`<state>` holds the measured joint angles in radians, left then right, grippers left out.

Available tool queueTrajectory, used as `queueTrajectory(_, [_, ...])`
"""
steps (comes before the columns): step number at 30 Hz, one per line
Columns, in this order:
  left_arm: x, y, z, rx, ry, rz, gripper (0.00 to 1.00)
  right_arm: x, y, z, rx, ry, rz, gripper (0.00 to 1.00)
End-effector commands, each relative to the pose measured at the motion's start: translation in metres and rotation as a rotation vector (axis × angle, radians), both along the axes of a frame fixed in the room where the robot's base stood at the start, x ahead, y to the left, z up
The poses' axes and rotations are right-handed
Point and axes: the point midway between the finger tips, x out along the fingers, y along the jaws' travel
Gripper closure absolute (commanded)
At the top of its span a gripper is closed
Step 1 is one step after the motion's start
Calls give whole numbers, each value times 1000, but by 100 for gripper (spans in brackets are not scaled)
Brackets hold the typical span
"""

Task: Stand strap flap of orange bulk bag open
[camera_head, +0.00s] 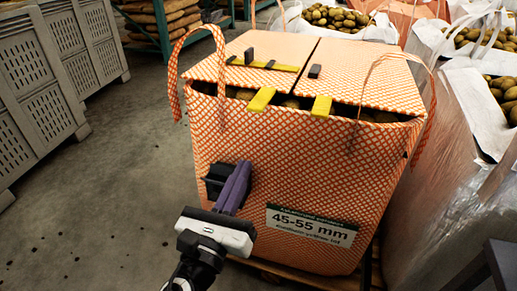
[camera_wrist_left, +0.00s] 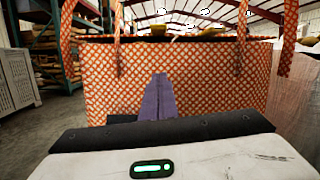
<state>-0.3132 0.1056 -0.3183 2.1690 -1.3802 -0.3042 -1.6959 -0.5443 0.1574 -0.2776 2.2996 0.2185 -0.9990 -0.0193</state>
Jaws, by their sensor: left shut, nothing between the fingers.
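The orange bulk bag (camera_head: 230,135) stands upright in the middle of the head view, with orange-and-white checked fabric and loop straps. Its top is covered by two flaps, a left flap (camera_head: 275,50) and a right flap (camera_head: 365,75). Yellow straps (camera_head: 262,99) hang over the front edge, with potatoes showing in the gap beneath. My left gripper (camera_head: 240,178) is shut and empty in front of the bag's front face, below the rim. In the left wrist view its purple fingers (camera_wrist_left: 158,98) point at the bag's front (camera_wrist_left: 215,85); I cannot tell whether they touch it. My right gripper is not in view.
Grey slatted crates (camera_head: 45,100) stand at the left. White bags of potatoes (camera_head: 482,105) stand close on the right and behind. A label (camera_head: 311,225) is on the bag's front. The concrete floor (camera_head: 125,165) at the left is clear.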

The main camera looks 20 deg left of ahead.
Motion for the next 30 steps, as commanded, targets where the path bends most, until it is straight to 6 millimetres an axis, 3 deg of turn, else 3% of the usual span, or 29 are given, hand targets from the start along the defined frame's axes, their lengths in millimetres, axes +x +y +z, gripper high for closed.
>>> queueTrajectory(1, [0,-1,-2,56,-25,10,100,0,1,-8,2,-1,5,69])
queueTrajectory(8, [15,-3,13,140,-56,28,100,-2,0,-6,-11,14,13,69])
queueTrajectory(21, [101,-6,33,133,-53,27,100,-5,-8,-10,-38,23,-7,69])
queueTrajectory(24, [98,-6,55,135,-54,25,100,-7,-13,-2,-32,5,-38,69])
queueTrajectory(30, [98,-5,69,135,-52,27,100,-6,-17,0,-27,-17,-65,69])
